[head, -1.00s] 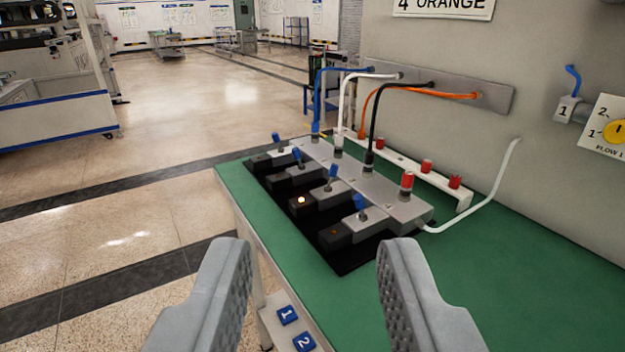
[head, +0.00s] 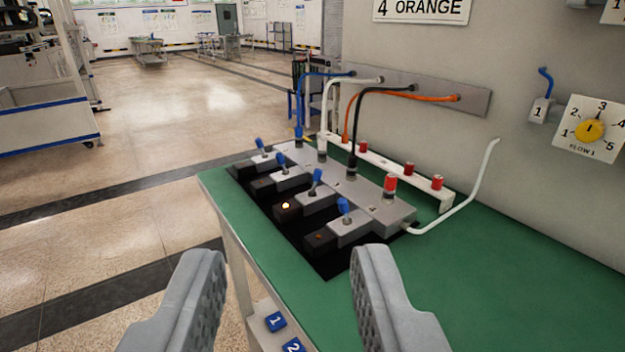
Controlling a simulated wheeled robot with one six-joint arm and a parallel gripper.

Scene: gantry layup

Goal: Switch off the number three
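A grey switch block (head: 375,188) stands on a black mat on the green table. It carries a row of switches with blue levers: a far one (head: 260,144), a second (head: 281,160), a third (head: 316,177) and a near one (head: 344,206). An amber lamp (head: 285,205) is lit at the front of the third switch's unit. The lamp on the near unit is dull. No number shows on the switches themselves. My gripper (head: 285,285) is open and empty, in front of and nearer than the switches, touching none.
Blue, white, black and orange cables (head: 430,96) rise behind the block to a wall plate. A white rail with red caps (head: 437,183) lies behind. A yellow flow dial (head: 589,130) is on the right wall. Blue tags 1 (head: 276,321) and 2 (head: 293,346) sit below the table edge.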

